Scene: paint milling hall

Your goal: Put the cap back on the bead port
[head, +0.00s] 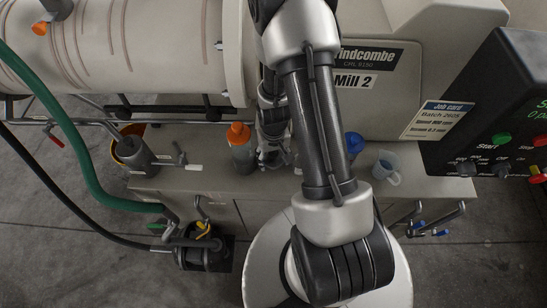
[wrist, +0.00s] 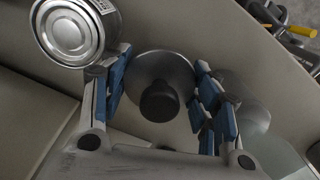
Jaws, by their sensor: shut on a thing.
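The cap (wrist: 150,70), a round grey disc with a black knob (wrist: 159,101), lies between the blue-padded fingers of my gripper (wrist: 163,92) in the wrist view. The fingers are shut on its sides. In the head view my gripper (head: 273,156) is low over the beige ledge beneath the mill, just right of an orange-topped bottle. My arm covers part of it, and I cannot make out the cap there. I cannot pick out the bead port for sure in either view.
A silver tin (wrist: 73,32) is close beside the left finger in the wrist view. On the ledge (head: 205,180) stand the orange-topped bottle (head: 241,156), a blue-topped item (head: 354,144) and a clear jug (head: 386,170). A green hose (head: 67,135) and the control box (head: 500,115) flank the mill.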

